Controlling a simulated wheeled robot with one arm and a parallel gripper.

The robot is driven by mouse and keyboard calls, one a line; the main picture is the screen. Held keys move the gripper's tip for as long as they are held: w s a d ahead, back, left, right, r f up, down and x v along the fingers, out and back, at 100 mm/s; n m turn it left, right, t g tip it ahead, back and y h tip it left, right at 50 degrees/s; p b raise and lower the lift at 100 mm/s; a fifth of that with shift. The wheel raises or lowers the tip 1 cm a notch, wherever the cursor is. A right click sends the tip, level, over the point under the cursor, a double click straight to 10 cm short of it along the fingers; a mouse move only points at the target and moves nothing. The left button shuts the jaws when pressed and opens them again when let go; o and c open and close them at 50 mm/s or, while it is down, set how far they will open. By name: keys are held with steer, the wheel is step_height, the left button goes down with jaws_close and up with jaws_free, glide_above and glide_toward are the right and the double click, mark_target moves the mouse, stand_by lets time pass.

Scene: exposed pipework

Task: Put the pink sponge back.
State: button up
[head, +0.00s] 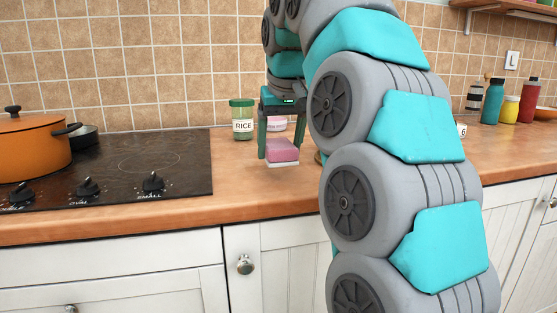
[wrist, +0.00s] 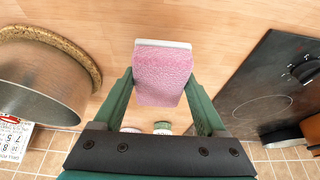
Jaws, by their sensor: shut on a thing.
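The pink sponge (head: 282,150) has a pink upper part and a white layer below. My gripper (head: 279,145) is shut on it, with one green finger on each side. In the wrist view the sponge (wrist: 163,70) sits between the fingertips of my gripper (wrist: 159,77), its white edge at the far end. It is low over the wooden counter (head: 235,193), right of the hob; I cannot tell whether it touches the wood. No holder for the sponge can be made out.
A green-lidded rice jar (head: 242,119) stands close left of the gripper, with another jar (head: 277,124) partly hidden behind it. The hob (head: 130,165) carries an orange pot (head: 35,145). Bottles (head: 493,100) stand far right.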

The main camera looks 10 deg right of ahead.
mark_target(282, 147)
steer(key=shift+f, duration=1.8)
steer(key=shift+f, duration=0.1)
steer(key=o, duration=1.2)
steer(key=shift+o, duration=0.2)
steer(key=shift+v, duration=2.6)
steer(key=p+v, duration=0.2)
steer(key=shift+s+r, duration=0.1)
steer(key=shift+r, duration=0.25)
steer(key=shift+f, duration=0.1)
